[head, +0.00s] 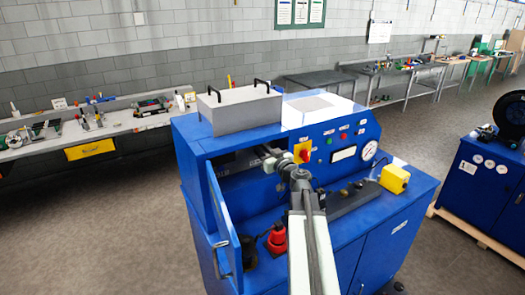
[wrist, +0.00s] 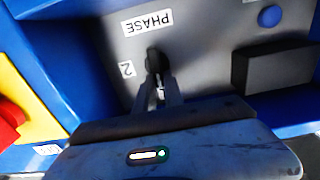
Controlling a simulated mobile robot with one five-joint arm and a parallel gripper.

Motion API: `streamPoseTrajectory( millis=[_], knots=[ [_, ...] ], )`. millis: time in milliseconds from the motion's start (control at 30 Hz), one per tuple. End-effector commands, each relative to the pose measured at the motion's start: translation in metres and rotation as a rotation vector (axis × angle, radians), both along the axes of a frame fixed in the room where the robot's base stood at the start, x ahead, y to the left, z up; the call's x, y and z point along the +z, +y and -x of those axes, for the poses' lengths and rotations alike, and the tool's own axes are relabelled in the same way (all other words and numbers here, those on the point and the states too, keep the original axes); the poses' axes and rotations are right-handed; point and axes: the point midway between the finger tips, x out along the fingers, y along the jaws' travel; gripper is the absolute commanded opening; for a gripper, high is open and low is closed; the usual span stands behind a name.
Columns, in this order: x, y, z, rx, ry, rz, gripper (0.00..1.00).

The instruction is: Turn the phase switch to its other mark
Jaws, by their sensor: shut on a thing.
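In the wrist view the black knob of the phase switch (wrist: 154,62) sits on a grey panel (wrist: 205,45). The label PHASE (wrist: 147,23) and a mark 2 (wrist: 126,69) appear upside down around it. My gripper (wrist: 158,86) is shut on the knob, one finger on each side. The other mark does not show; the gripper may cover it. In the head view my gripper (head: 268,160) reaches into the recess of the blue cabinet (head: 350,235), and the switch is hidden there.
The cabinet's blue door (head: 221,225) stands open left of my arm. A red-and-yellow switch (head: 303,152) is close beside the gripper. A grey box (head: 238,108) sits on top. A red object (head: 277,238) and a yellow box (head: 395,178) stand on the ledge.

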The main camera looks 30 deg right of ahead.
Motion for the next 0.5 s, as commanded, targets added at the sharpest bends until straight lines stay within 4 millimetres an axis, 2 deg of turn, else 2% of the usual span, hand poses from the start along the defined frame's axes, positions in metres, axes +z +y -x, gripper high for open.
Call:
streamPoseTrajectory(
  millis=[267,500],
  knots=[
    [-0.0009,-0.0017,-0.0006,0.003,-0.004,-0.081,0.0],
    [-0.0018,-0.0061,-0.0002,0.003,-0.014,-0.265,0.0]
  ],
)
